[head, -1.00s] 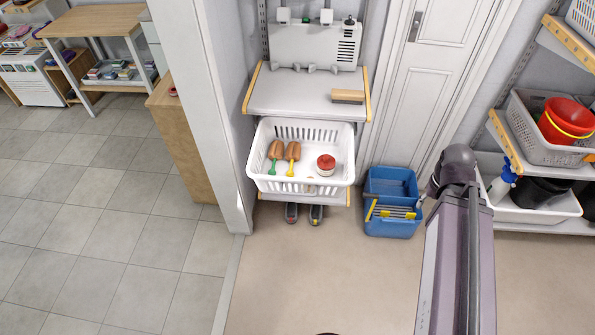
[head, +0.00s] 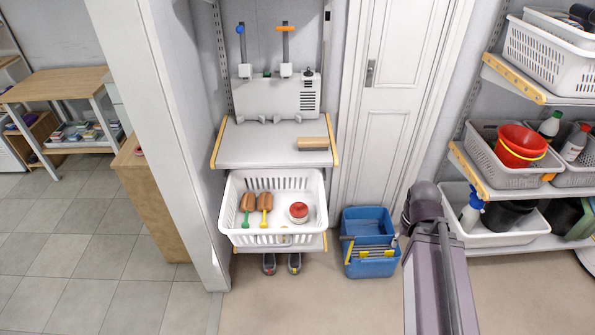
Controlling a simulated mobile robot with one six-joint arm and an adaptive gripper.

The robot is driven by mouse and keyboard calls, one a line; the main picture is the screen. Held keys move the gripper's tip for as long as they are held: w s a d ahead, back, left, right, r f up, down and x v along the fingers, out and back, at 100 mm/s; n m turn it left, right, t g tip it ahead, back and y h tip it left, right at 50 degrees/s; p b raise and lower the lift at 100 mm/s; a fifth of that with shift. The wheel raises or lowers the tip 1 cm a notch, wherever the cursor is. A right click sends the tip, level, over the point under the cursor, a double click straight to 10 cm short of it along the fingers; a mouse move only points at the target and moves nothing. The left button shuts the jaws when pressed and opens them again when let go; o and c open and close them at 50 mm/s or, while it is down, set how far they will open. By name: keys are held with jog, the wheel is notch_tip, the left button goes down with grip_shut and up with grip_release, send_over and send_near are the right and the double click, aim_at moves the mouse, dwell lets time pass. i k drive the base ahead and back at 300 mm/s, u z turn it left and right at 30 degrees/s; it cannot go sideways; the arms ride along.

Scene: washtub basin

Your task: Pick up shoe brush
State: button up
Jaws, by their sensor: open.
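A wooden block (head: 313,143) with a light top and a darker underside lies at the front right of the grey shelf and looks like the shoe brush. Two brown pieces with handles, one green (head: 247,205) and one yellow (head: 264,205), lie side by side in the white basket (head: 272,239) below; I cannot tell exactly what they are. My arm (head: 436,270) rises at the lower right, well apart from the shelf and basket. My gripper does not show; it is hidden or out of frame.
A red-and-white tin (head: 298,211) sits in the basket. Shoes (head: 281,263) stand below. A blue bucket (head: 370,264) stands on the floor left of my arm. Loaded shelves (head: 520,86) stand at right. A wall edge (head: 165,130) bounds the left. Floor in front is clear.

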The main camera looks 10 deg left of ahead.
aim_at(304, 143)
jog(key=z, duration=0.5)
jog(key=k, duration=0.1)
jog(key=u, duration=2.9)
jog(key=i, duration=1.3)
